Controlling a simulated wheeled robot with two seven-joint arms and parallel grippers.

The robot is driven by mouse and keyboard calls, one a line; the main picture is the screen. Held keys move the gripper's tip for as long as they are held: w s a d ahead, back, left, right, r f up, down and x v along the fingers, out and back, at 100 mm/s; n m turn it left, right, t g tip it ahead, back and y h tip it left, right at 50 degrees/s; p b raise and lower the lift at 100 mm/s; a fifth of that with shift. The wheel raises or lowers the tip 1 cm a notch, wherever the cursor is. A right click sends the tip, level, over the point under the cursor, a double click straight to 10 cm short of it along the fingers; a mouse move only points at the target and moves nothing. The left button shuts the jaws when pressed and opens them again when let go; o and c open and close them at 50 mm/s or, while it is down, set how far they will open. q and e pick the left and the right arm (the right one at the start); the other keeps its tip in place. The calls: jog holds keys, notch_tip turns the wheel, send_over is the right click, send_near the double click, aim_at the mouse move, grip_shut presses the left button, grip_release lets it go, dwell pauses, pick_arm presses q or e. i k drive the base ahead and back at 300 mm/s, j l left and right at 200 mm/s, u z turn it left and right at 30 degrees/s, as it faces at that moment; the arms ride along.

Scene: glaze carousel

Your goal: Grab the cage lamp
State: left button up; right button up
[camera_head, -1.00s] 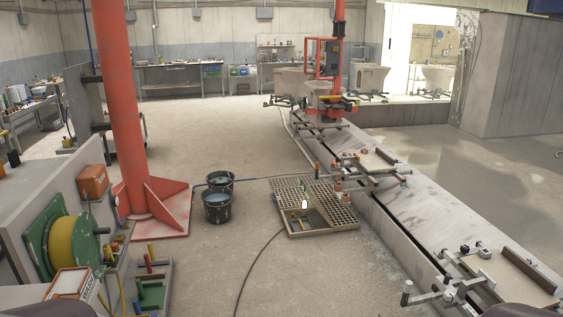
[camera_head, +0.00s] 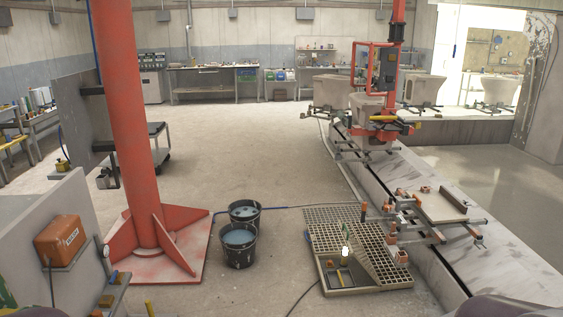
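A small glowing lamp, apparently the cage lamp (camera_head: 345,255), stands roughly upright at the low grated platform (camera_head: 380,283) on the floor, right of centre. Its cage is too small to make out. It is beside a dark recess (camera_head: 348,274) in the platform that holds small items, one with a yellow handle. A black cable runs from the platform toward the bottom edge. Neither of my grippers is in view.
Two dark buckets of bluish liquid (camera_head: 239,254) stand left of the platform. A red column on a finned base (camera_head: 155,255) stands further left. The long carousel track (camera_head: 500,270) borders the platform on the right. The floor before the buckets is mostly clear.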

aim_at(345, 252)
jog(key=i, duration=2.5)
jog(key=i+j+z, duration=0.15)
jog(key=i+z, duration=0.25)
jog(key=i+j+z, duration=0.4)
jog(key=i, duration=0.15)
jog(key=i+j+z, duration=0.7)
jog(key=z, duration=0.15)
jog(key=i+j+z, duration=0.6)
jog(key=j+z, duration=0.3)
